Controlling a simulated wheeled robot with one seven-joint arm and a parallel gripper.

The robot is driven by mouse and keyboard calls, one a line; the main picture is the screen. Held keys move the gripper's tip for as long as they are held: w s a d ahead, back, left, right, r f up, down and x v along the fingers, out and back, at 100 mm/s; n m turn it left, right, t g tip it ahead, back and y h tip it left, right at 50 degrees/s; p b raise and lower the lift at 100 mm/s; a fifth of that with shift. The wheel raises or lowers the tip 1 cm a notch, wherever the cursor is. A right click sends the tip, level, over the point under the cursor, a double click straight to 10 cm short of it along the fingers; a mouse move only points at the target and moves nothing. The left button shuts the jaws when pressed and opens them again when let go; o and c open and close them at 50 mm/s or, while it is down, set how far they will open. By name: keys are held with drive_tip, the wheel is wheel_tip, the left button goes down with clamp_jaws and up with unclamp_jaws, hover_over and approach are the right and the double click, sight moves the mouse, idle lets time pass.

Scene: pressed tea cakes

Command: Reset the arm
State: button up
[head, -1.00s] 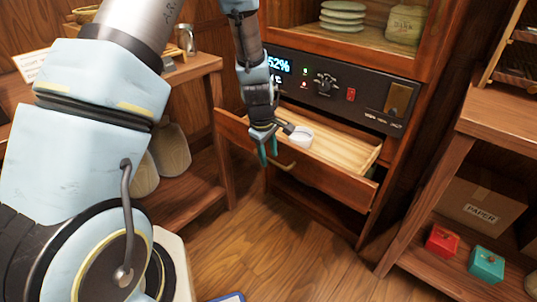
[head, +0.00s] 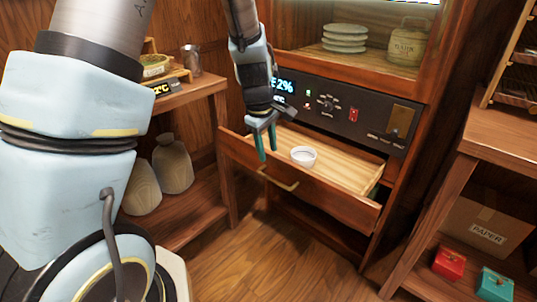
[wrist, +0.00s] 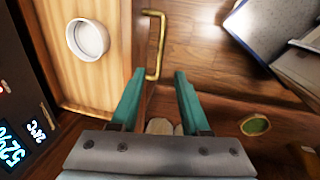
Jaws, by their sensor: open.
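My gripper (head: 265,140) is open and empty, with its teal fingers pointing down by the front left of the pulled-out drawer. In the wrist view the two fingers (wrist: 158,92) stand apart, with nothing between them. A small white cup (head: 303,156) sits in the wooden drawer (head: 345,172), right of my gripper and apart from it. The cup also shows in the wrist view (wrist: 88,39). The brass drawer handle (head: 278,181) is on the drawer front, below and right of the fingers.
The cabinet's control panel (head: 340,105) is just above the open drawer. A wooden side table (head: 190,95) with sacks on its lower shelf stands left. A right shelf (head: 505,140) holds a paper box, a red box (head: 449,262) and a teal box (head: 494,284). Floor is clear between.

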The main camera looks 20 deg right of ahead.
idle(0.4)
drive_tip(key=s+a+r+m+p, duration=0.2)
drive_tip(key=a+r, duration=0.3)
drive_tip(key=a, duration=0.4)
drive_tip(key=s+a+r+m+y+p, duration=0.1)
drive_tip(key=a+r+p, duration=0.3)
drive_tip(key=a, duration=0.5)
drive_tip(key=s+a+r+m+p, duration=0.3)
drive_tip(key=a+r, duration=0.4)
drive_tip(key=a, duration=0.3)
drive_tip(key=shift+m+t+y, duration=0.3)
drive_tip(key=shift+m+y, duration=0.1)
drive_tip(key=shift+m, duration=0.2)
